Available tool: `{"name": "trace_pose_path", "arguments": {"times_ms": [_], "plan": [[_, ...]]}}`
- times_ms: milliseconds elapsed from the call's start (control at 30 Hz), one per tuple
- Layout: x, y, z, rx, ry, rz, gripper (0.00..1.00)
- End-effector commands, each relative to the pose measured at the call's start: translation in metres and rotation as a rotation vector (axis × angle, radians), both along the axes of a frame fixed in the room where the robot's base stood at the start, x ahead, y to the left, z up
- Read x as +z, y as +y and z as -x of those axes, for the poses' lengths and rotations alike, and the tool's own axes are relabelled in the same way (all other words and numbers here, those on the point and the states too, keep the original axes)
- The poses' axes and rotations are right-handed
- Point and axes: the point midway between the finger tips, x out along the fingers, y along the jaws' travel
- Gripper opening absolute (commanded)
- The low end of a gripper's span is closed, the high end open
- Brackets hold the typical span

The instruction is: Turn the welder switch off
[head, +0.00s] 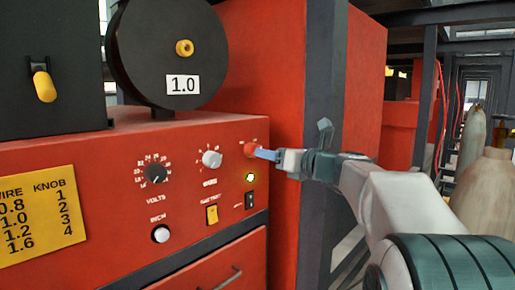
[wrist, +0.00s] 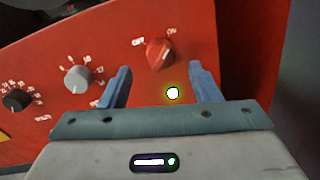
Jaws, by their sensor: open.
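The welder switch is a red rotary knob (wrist: 159,53) on the red welder panel, with OFF marked at its upper left and ON at its upper right. Its pointer appears turned toward ON. The knob (head: 250,149) also shows in the head view, partly behind my fingers. My gripper (wrist: 160,74) is open, with one blue finger to each side of the knob in the wrist view. In the head view my gripper (head: 265,154) is right at the knob; I cannot tell whether it touches. A lamp (wrist: 172,93) below the knob glows yellow-green.
A grey knob (head: 212,159) and a black volts knob (head: 156,173) sit left of the switch. A yellow switch (head: 212,215) and a black rocker (head: 250,200) are below. A dark post (head: 322,80) stands right of the panel, with gas cylinders (head: 487,185) further right.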

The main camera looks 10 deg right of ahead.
Motion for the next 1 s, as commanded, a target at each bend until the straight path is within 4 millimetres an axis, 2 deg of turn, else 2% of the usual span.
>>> {"name": "trace_pose_path", "arguments": {"times_ms": [100, 300, 700, 733, 800, 900, 1000], "plan": [[0.001, 0.014, -0.021, 0.003, 0.001, 0.001, 0.57], [0.001, 0.028, -0.043, 0.0, 0.0, 0.001, 0.57], [0.0, 0.032, -0.05, -0.001, -0.001, 0.002, 0.57], [0.0, 0.032, -0.05, -0.001, -0.001, 0.002, 0.54], [0.0, 0.032, -0.05, -0.001, -0.001, 0.002, 0.35], [0.0, 0.032, -0.049, -0.001, -0.001, 0.002, 0.12], [0.0, 0.032, -0.049, -0.001, -0.001, 0.002, 0.12]]}}
